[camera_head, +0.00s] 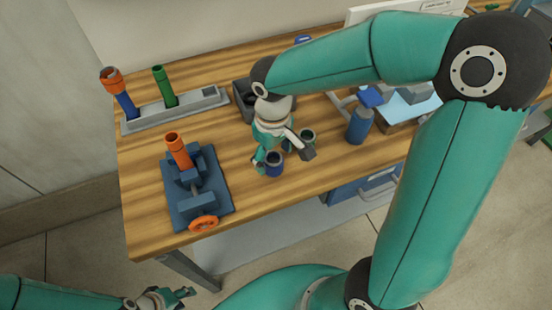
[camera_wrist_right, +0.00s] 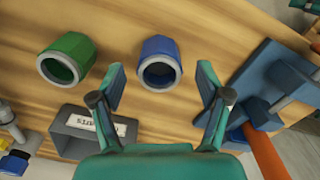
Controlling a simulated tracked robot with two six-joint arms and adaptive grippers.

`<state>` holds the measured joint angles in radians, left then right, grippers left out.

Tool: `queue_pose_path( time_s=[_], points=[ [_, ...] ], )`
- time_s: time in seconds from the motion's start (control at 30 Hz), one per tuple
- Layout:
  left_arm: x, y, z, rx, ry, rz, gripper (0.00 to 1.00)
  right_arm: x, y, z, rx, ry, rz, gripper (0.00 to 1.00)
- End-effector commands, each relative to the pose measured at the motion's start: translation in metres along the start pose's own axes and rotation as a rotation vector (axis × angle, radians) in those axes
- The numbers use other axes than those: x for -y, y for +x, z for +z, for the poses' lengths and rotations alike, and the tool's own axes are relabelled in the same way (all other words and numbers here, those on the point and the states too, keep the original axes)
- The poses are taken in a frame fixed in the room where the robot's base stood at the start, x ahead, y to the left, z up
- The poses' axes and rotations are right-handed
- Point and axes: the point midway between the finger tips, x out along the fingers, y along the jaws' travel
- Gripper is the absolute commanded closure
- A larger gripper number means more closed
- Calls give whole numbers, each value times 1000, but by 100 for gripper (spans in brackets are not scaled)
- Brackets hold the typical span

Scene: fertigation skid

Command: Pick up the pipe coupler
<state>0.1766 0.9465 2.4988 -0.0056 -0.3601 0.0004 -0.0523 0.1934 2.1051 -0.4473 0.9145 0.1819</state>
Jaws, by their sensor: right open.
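Two short pipe couplers stand on the wooden bench. One is blue with a grey ring end (camera_head: 274,168), also in the right wrist view (camera_wrist_right: 160,66). The other is green with a grey ring end (camera_head: 307,136), left of the blue one in the right wrist view (camera_wrist_right: 68,59). My right gripper (camera_head: 283,155) is open above the bench, its fingers (camera_wrist_right: 161,80) to either side of the blue coupler in the wrist view; contact is not visible. My left gripper (camera_head: 170,297) hangs in front of the bench, away from the couplers; its opening is unclear.
A blue vise (camera_head: 187,204) holding an orange pipe stands left of the couplers. A grey rack (camera_head: 195,104) with upright pipes is behind it. A dark labelled bin (camera_wrist_right: 72,147) is near the couplers. A blue bottle (camera_head: 359,127) stands to the right.

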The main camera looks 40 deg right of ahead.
Motion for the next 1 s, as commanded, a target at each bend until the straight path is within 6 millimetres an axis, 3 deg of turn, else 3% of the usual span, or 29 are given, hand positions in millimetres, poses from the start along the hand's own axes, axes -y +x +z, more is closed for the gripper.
queue_pose_path(
  time_s=[0.13,0.37,0.77,1.0],
  points=[
    [0,0,0,0,0,0,60,0,14,0,0,1,0,24],
    [0,0,0,0,0,0,60,0,16,0,-1,1,0,24],
    [0,0,0,0,0,0,60,0,15,-1,-2,0,0,88],
    [0,0,0,0,0,0,60,0,15,-1,-2,1,0,88]
  ],
)
